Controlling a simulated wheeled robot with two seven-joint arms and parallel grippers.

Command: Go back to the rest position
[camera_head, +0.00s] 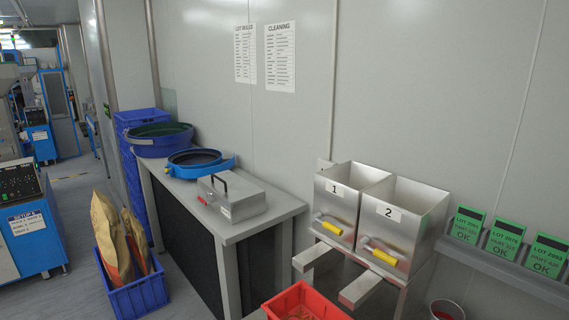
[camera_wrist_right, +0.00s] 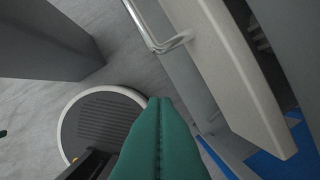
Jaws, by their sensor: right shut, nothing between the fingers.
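My right gripper (camera_wrist_right: 158,103) shows in the right wrist view. Its green padded fingers lie together with nothing between them. It points down over a grey floor and is not touching anything I can see. Neither arm shows in the head view. My left gripper is in neither view.
Steel hoppers labelled 1 (camera_head: 337,203) and 2 (camera_head: 402,231) stand right, a red bin (camera_head: 283,299) below. A grey table (camera_head: 256,226) holds a metal case (camera_head: 231,197) and blue-rimmed sieves. A blue crate (camera_head: 137,298) with bags stands left. A pale panel (camera_wrist_right: 228,70) is close in the wrist view.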

